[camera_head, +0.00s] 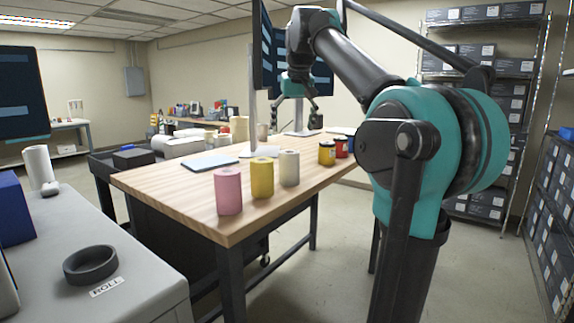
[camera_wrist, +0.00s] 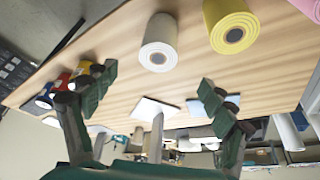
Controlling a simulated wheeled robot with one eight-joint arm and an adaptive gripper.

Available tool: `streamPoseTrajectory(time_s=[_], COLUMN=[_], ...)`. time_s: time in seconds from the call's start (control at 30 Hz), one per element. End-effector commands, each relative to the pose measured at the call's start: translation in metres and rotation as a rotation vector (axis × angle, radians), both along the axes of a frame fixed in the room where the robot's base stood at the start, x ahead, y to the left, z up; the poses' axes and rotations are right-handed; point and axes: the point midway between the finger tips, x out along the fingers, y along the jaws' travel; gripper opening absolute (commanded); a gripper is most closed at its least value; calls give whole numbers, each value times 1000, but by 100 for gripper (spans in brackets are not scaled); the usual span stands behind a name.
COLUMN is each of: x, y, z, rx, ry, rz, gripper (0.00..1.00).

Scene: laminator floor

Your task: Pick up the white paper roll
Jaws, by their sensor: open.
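The white paper roll (camera_head: 289,168) stands upright on the wooden table (camera_head: 180,185), to the right of a yellow roll (camera_head: 262,178) and a pink roll (camera_head: 228,191). In the wrist view the white roll (camera_wrist: 158,45) shows its round end with a dark core hole, beside the yellow roll (camera_wrist: 232,28). My gripper (camera_head: 295,119) hangs above the table, higher than the white roll and apart from it. In the wrist view its two fingers (camera_wrist: 156,88) are spread wide with nothing between them.
Yellow and red cans (camera_head: 327,153) stand right of the white roll. A monitor stand (camera_head: 251,110) and a flat pale tablet (camera_head: 209,162) are behind the rolls. At left, a grey counter (camera_head: 130,275) holds a dark ring (camera_head: 90,265) and another white roll (camera_head: 38,167).

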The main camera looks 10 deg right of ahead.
Motion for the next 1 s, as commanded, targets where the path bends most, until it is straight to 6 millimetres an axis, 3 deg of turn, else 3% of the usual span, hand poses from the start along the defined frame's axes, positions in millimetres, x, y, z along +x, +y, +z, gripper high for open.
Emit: streamPoseTrajectory(time_s=[0.17, 0.6, 1.0], x=[8, 40, 52], y=[1, 2, 2], z=[-20, -97, -130], rx=[0, 0, 0], ry=[0, 0, 0], rz=[0, 0, 0], gripper=[84, 84, 84])
